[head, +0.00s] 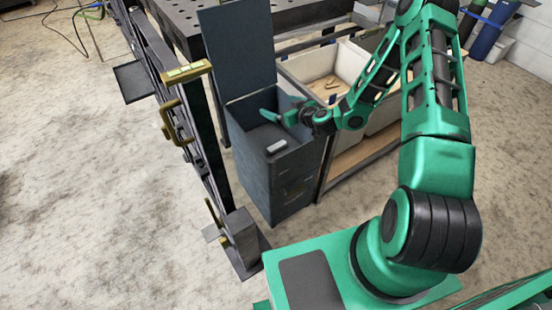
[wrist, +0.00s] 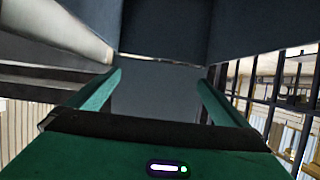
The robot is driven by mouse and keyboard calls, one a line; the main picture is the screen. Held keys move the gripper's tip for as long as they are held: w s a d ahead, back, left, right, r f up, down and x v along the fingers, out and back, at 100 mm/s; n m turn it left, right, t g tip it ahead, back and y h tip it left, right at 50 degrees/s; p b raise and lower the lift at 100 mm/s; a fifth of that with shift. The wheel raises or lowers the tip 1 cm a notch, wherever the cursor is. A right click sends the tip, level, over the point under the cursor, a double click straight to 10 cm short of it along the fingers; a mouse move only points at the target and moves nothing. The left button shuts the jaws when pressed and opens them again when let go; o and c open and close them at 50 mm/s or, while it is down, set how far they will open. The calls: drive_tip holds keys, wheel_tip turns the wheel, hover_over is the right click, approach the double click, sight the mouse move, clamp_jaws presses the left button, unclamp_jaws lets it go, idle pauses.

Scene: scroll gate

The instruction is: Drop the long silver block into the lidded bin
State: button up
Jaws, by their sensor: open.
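The lidded bin (head: 285,185) is a tall dark blue-grey box in the middle of the head view. Its lid (head: 237,50) stands upright at the back, so the mouth is open. My gripper (head: 272,116) is at the mouth, over its far right part. In the wrist view its two green fingers are spread wide, with nothing between the fingertips (wrist: 160,82). A short light-silver bar (head: 277,146) shows near the bin's front rim, apart from the fingers. I cannot tell whether it is the long silver block or a part of the bin.
A dark gate (head: 183,95) with brass handles stands left of the bin, its post (head: 240,235) close by. Pale crates (head: 318,68) sit on a rack at the right. A perforated dark table (head: 280,12) is behind. The floor at left is mostly clear.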

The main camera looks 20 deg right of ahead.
drive_tip(key=v, duration=1)
drive_tip(key=shift+s+d+r, duration=0.15)
drive_tip(key=shift+s, duration=0.05)
drive_tip(key=s+d+r+m+g+h, duration=0.1)
drive_tip(key=s+d+r+m+g, duration=0.2)
drive_tip(key=s+r, duration=0.5)
drive_tip(key=s+d+r+m+g+h, duration=0.2)
drive_tip(key=s+r, duration=0.6)
drive_tip(key=s, duration=1)
drive_tip(key=s+d+r+m+g+h, duration=0.1)
drive_tip(key=s+d+r+m+g, duration=0.4)
drive_tip(key=s, duration=0.8)
drive_tip(key=d+r+g, duration=0.2)
drive_tip(key=d+r, duration=0.1)
drive_tip(key=shift+s+d+g, duration=0.15)
drive_tip(key=shift+g, duration=0.25)
